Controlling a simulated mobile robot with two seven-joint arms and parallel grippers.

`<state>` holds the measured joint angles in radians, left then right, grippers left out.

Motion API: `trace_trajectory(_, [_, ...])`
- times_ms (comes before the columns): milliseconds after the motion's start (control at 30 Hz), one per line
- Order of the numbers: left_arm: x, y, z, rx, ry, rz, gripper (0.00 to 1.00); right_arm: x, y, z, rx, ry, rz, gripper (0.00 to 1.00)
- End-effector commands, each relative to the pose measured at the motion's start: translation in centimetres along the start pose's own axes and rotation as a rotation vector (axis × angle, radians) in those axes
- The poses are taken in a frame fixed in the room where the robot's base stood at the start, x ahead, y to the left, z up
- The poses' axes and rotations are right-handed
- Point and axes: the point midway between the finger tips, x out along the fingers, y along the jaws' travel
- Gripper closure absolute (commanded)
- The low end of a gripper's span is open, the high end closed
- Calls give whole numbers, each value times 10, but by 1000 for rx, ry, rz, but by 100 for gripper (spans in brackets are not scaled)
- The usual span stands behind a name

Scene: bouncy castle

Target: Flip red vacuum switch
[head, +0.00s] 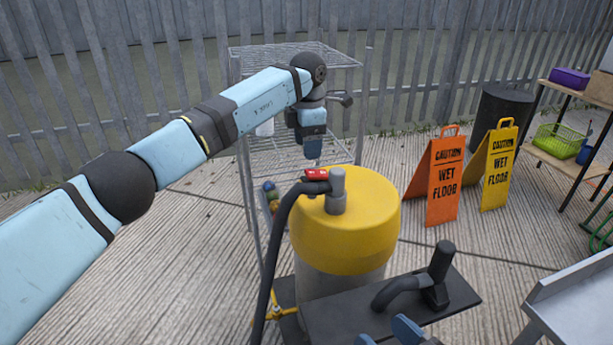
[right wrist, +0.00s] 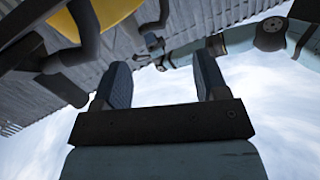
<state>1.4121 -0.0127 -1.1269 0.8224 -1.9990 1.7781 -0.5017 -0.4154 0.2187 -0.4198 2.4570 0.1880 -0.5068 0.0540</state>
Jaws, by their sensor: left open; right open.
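The vacuum (head: 345,230) stands upright in the middle of the head view, with a yellow top and a grey body. Its small red switch (head: 316,174) sits on the top, beside the grey post and the black hose. My left gripper (head: 312,152) hangs just above the red switch, pointing down, apart from it as far as I can tell. My right gripper (head: 385,335) shows only at the bottom edge of the head view, in front of the vacuum. In the right wrist view its two fingers (right wrist: 160,82) are spread with nothing between them.
A wire shelf rack (head: 290,52) stands behind the vacuum. A black platform (head: 390,305) with a black hose fitting (head: 438,265) is at the vacuum's front right. Orange (head: 437,180) and yellow (head: 497,168) wet floor signs stand right. A metal table (head: 575,305) is at lower right.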

Motion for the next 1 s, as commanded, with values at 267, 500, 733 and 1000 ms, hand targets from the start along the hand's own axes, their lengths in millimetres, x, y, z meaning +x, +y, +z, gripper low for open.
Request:
trace_trajectory(267, [55, 0, 1, 0, -2, -1, 36, 5, 8, 12, -65, -2, -5, 33])
trace_trajectory(500, [71, 0, 0, 0, -1, 0, 36, 6, 12, 8, -111, 23, -3, 33])
trace_trajectory(733, [72, 0, 0, 0, -2, 0, 36, 6, 12, 7, -114, 26, -3, 33])
trace_trajectory(1000, [72, 0, 0, 0, -2, 0, 86, 6, 12, 6, -113, 26, -3, 33])
